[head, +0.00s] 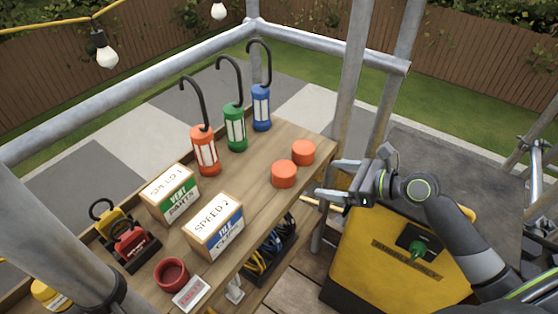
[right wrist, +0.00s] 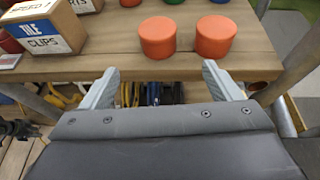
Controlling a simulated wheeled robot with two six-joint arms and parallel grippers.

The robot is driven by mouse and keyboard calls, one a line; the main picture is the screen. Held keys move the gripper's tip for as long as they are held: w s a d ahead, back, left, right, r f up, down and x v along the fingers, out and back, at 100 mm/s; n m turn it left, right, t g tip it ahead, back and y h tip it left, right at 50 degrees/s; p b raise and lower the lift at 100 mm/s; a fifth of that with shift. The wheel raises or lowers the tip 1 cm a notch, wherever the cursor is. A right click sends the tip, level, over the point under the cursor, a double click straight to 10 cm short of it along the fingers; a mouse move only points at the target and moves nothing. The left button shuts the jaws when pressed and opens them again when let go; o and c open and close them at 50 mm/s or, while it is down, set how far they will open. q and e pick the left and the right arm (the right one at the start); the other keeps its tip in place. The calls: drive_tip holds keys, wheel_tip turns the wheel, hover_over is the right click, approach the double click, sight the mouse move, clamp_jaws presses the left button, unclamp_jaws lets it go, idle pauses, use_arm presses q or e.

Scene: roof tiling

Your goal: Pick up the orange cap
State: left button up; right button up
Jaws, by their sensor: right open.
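Two orange caps stand close together on the wooden shelf at its right end. In the head view the nearer cap (head: 284,174) is left of and below the farther cap (head: 303,152). In the right wrist view one cap (right wrist: 157,37) is at the middle and the other cap (right wrist: 215,36) is to its right, with a small gap between them. My right gripper (head: 327,178) is open and empty, just off the shelf's front edge, with its fingers pointing toward the caps. Its fingertips (right wrist: 161,72) show apart in the right wrist view. My left gripper is not in view.
The wooden shelf (head: 258,167) also holds orange, green and blue lanterns (head: 235,127), two labelled boxes (head: 213,226) and a dark red cup (head: 171,275). A scaffold pole (head: 350,70) rises behind the caps. A yellow case (head: 385,265) is below my right arm.

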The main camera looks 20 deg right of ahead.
sight(294, 173)
drive_tip(key=x, duration=1.1)
drive_tip(key=shift+w+a+b, duration=0.1)
drive_tip(key=shift+a+b, duration=0.25)
drive_tip(key=shift+b, duration=0.05)
drive_tip(key=x, duration=0.5)
drive_tip(key=shift+w+a+r, duration=0.15)
drive_tip(key=shift+w+r, duration=0.05)
drive_tip(key=shift+r, duration=0.05)
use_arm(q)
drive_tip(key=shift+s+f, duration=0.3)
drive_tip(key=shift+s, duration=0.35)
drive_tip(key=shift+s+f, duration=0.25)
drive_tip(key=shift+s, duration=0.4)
use_arm(e)
drive_tip(key=c, duration=1)
